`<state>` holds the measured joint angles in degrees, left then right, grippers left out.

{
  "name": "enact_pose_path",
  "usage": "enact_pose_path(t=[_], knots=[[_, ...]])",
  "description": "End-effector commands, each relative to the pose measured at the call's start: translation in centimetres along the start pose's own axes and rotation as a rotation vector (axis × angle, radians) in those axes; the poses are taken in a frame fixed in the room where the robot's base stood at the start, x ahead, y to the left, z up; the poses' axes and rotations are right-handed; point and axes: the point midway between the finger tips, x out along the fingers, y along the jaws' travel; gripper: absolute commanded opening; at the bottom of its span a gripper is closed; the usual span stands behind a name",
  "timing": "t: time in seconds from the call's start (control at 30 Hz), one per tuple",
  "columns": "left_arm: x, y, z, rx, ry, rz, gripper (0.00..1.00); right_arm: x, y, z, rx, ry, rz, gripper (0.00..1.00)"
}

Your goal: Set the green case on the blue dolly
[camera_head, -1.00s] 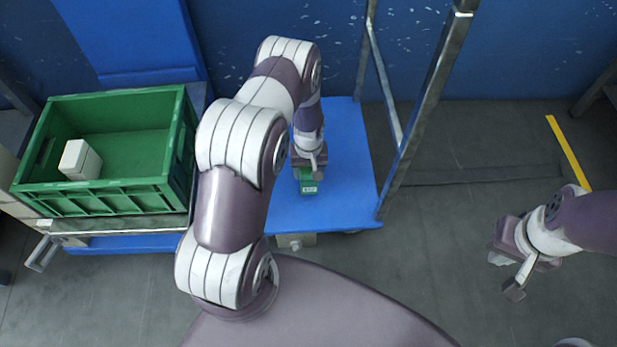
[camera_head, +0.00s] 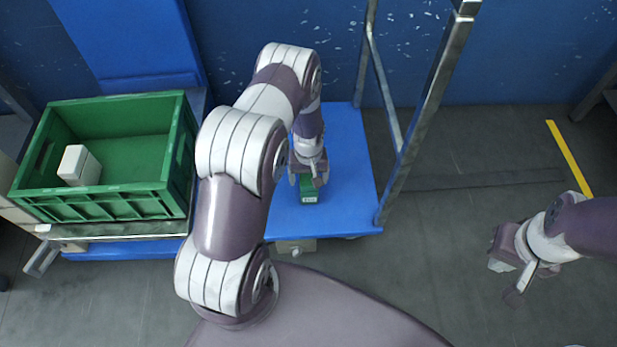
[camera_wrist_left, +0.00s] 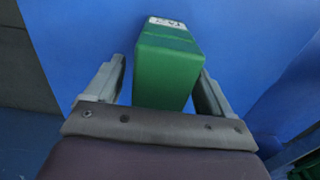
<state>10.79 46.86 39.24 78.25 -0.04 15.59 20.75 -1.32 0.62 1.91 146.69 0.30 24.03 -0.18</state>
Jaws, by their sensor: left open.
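The green case (camera_head: 309,190), with a white label on its end, rests on the deck of the blue dolly (camera_head: 345,190). My left gripper (camera_head: 309,178) is open at the case, with a finger on either side. In the left wrist view the green case (camera_wrist_left: 167,70) lies between the two fingers, with a visible gap on the left and a narrower one on the right. My right gripper (camera_head: 507,281) hangs over the grey floor at the right, its fingers apart and empty.
A green crate (camera_head: 110,205) holding a white box (camera_head: 78,166) stands on the left. A metal frame (camera_head: 425,115) rises along the dolly's right side. A blue wall closes the back. Grey floor is clear between the frame and my right arm.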

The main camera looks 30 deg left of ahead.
Motion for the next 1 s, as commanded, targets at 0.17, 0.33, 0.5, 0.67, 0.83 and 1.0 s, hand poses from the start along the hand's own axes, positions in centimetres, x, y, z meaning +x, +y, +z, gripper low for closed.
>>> enact_pose_path(t=[0.17, 0.33, 0.5, 0.67, 0.83, 1.0], knots=[[-6.0, 0.0, 0.0, 0.0, 0.001, 0.0, 0.83, -3.7, 0.0, -0.5, 0.0, 0.001, 0.0, 0.0], [-9.1, 0.0, 0.0, 0.0, 0.001, 0.0, 0.83, -5.1, 0.0, -0.6, 0.0, 0.001, 0.0, 0.0], [-12.8, 0.7, 0.3, 0.046, 0.014, 0.005, 0.83, -5.4, 0.0, -0.7, 0.0, 0.0, 0.0, 0.0], [-24.1, 2.0, 5.2, 0.28, 0.067, 0.024, 0.83, -5.3, 0.0, -0.6, 0.0, 0.0, 0.0, 0.0], [-31.1, 0.4, 13.1, 0.503, 0.109, 0.036, 0.83, -5.2, 0.0, -0.6, 0.0, 0.0, 0.0, 0.0], [-32.3, -0.7, 16.1, 0.575, 0.116, 0.037, 0.83, -5.2, 0.0, -0.6, 0.0, 0.0, 0.0, 0.0]])
